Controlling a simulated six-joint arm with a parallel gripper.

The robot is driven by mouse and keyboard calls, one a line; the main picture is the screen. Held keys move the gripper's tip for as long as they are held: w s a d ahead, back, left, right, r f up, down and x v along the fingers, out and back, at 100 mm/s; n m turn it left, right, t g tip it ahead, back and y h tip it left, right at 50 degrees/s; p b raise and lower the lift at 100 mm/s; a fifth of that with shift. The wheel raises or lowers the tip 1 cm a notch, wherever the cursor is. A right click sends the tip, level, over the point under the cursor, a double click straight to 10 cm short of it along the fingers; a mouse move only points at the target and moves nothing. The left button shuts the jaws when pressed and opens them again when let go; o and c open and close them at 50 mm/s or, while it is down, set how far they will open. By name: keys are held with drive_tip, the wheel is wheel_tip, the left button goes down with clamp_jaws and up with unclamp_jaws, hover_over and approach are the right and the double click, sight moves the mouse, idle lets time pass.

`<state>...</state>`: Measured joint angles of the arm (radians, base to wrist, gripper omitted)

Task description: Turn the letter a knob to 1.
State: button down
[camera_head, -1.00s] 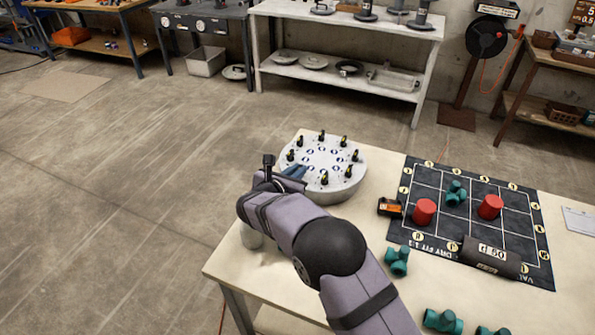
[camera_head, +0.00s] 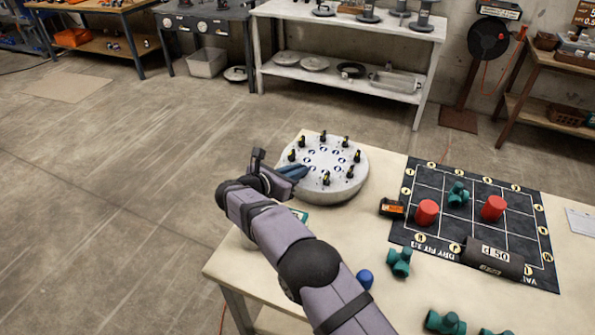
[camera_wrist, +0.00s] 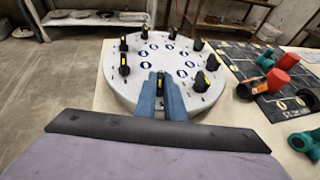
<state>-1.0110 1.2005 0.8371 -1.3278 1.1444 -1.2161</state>
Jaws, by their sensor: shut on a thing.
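The round grey dial plate (camera_head: 345,188) stands on the table, with a ring of several black knobs with yellow marks and blue-and-white round labels. It fills the middle of the wrist view (camera_wrist: 120,90). My gripper (camera_head: 303,172) reaches in at the plate's near left edge. In the wrist view its two blue fingers (camera_wrist: 160,84) are shut on a black knob (camera_wrist: 160,80), mostly hidden between them. The other knobs, such as one at left (camera_wrist: 124,66) and one at right (camera_wrist: 201,80), stand free. The letters on the labels are too small to read, so I cannot tell which is a.
A black gridded mat (camera_head: 520,215) with red cylinders (camera_head: 427,212) and a teal fitting (camera_head: 458,194) lies right of the plate. An orange-black device (camera_head: 391,208) sits between. Teal fittings (camera_head: 400,262) and a blue knob-like piece (camera_head: 365,279) lie nearer.

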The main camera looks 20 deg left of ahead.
drive_tip(key=c, duration=1.8)
unclamp_jaws()
drive_tip(key=shift+c, duration=0.2)
drive_tip(key=b+v, duration=0.1)
drive_tip(key=v, duration=0.6)
drive_tip(key=shift+s+b, duration=0.15)
drive_tip(key=shift+b, duration=0.15)
drive_tip(key=shift+r, duration=0.1)
